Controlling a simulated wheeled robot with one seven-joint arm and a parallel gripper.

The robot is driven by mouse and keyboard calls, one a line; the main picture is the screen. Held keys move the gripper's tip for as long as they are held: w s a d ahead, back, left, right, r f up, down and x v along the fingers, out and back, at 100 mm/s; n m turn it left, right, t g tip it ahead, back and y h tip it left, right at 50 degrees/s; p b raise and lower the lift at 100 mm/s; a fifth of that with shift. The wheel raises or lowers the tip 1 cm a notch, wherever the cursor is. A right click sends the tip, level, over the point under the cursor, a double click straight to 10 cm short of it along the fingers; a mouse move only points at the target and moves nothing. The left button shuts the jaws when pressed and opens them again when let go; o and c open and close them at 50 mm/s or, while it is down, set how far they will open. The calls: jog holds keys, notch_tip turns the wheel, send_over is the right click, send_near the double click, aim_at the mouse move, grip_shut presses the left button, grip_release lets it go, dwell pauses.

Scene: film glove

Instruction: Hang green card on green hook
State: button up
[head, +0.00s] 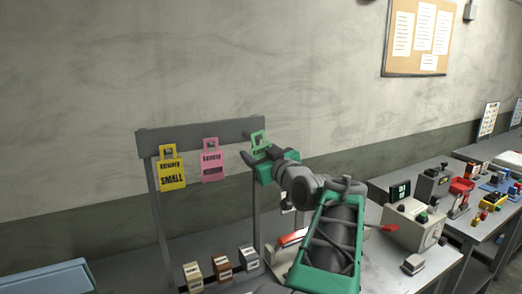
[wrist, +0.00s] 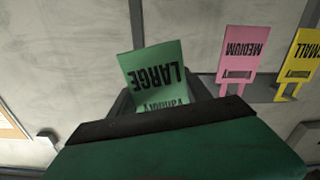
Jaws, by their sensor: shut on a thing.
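My gripper (head: 249,152) is shut on the green card (head: 258,138), in front of the right end of the rack's rail. In the wrist view the green card (wrist: 155,75) reads LARGE upside down, sticks out past the dark jaw and is a little tilted. The green hook is not visible; the card and gripper cover that end of the rail. I cannot tell whether the card touches a hook. The pink MEDIUM card (head: 212,160) and yellow SMALL card (head: 171,167) hang to the left on the rail.
The grey rack rail (head: 200,134) stands on posts before the wall. Several small boxes (head: 222,265) stand below it. A machine with a control box (head: 415,226) is on the bench to the right, and a farther table holds coloured items.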

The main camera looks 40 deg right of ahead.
jog(key=x, duration=0.2)
jog(key=p+x, duration=0.1)
jog(key=x, duration=0.1)
jog(key=shift+f, duration=0.25)
dwell(0.3)
jog(key=shift+r, duration=0.2)
dwell(0.4)
jog(key=o, duration=1.4)
jog(key=shift+a, duration=0.2)
jog(key=shift+c, duration=0.2)
jog(key=shift+f, duration=0.1)
jog(key=shift+w+a+f+b, duration=0.1)
jog(key=shift+a+b, duration=0.05)
jog(key=shift+b, duration=0.15)
